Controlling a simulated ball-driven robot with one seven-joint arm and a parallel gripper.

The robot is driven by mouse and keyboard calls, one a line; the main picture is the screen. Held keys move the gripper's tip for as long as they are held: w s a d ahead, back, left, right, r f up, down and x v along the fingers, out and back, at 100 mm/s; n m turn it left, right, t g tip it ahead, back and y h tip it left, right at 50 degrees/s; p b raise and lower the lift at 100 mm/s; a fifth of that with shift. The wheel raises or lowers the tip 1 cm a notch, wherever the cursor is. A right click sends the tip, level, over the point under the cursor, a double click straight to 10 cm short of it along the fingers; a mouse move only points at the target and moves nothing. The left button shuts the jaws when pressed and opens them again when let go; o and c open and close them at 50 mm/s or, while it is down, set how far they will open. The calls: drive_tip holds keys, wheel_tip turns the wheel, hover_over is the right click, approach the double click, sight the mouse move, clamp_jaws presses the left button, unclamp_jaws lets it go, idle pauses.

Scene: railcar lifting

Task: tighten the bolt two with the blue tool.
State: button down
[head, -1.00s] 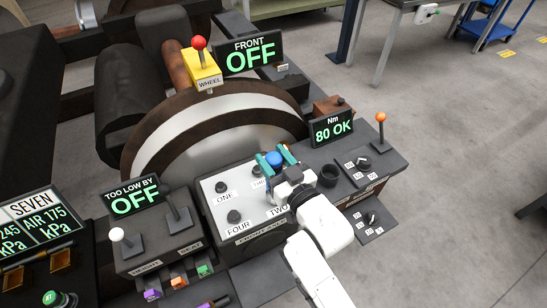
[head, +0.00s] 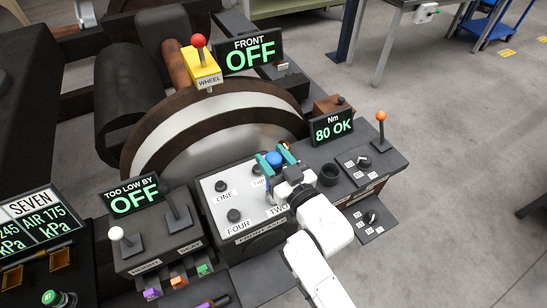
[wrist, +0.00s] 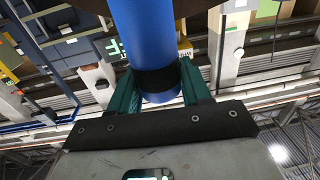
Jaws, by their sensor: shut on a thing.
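My gripper (head: 274,165) is at the right side of the grey bolt plate (head: 214,200), its teal fingers shut on the blue tool (head: 274,158). In the wrist view the blue tool (wrist: 150,45) is a blue cylinder with a black band, held between the two teal fingers (wrist: 155,90). The plate carries bolts labelled ONE (head: 222,186), FOUR (head: 234,215) and TWO, with a partly covered label at the upper right. The TWO label (head: 277,211) is beside my wrist. Bolt two itself is hidden behind my gripper and arm. The Nm display (head: 332,127) reads 80 OK.
A black cup-shaped holder (head: 329,174) stands right of my gripper. Lever panels stand on both sides, with an orange-knobbed lever (head: 380,117) at right and a white-knobbed one (head: 116,234) at left. A large wheel (head: 215,130) rises behind the plate. Open floor lies at right.

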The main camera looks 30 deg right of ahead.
drive_tip(key=shift+f+b, duration=0.5)
drive_tip(key=shift+f, duration=0.15)
idle(1.4)
drive_tip(key=shift+r, duration=0.2)
drive_tip(key=shift+r+p, duration=2.95)
drive_tip(key=shift+r, duration=0.5)
